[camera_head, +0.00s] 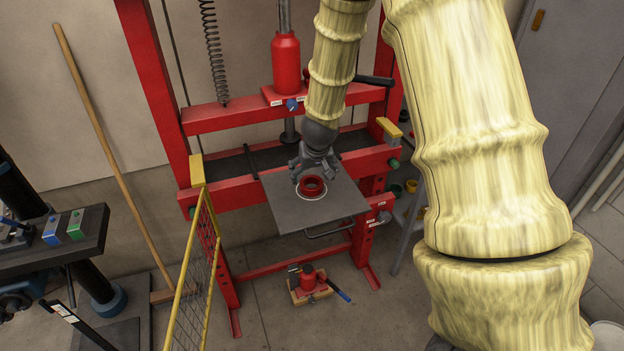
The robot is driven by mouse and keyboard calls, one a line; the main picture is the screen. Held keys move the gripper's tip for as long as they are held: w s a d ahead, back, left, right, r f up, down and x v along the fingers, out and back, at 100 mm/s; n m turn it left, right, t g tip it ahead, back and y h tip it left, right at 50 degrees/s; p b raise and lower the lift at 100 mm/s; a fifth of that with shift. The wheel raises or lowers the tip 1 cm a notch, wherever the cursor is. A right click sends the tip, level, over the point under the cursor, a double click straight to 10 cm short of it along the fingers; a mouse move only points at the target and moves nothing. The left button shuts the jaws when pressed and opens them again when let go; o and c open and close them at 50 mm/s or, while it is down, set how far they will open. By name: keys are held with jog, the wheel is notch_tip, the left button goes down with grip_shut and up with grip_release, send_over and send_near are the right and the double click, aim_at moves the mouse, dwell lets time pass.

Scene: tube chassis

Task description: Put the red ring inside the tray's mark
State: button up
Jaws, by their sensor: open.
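The red ring (312,186) lies flat on the grey tray (342,203), within or over the tray's pale round mark (312,197). The mark shows as a light curve around the ring's near side; its far side is hidden by the ring and gripper. My gripper (306,174) is just behind and above the ring, with its fingers pointing down. The gripper is open and small in this view. I cannot tell whether a finger touches the ring.
The tray sits at the front of a red press frame (240,192). A yellow mesh guard (193,265) stands to the left. A dark workbench (85,236) is at the far left.

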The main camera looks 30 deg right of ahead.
jog(key=v, duration=0.7)
jog(key=shift+b, duration=0.45)
jog(key=shift+r, duration=0.1)
jog(key=shift+s+d, duration=0.1)
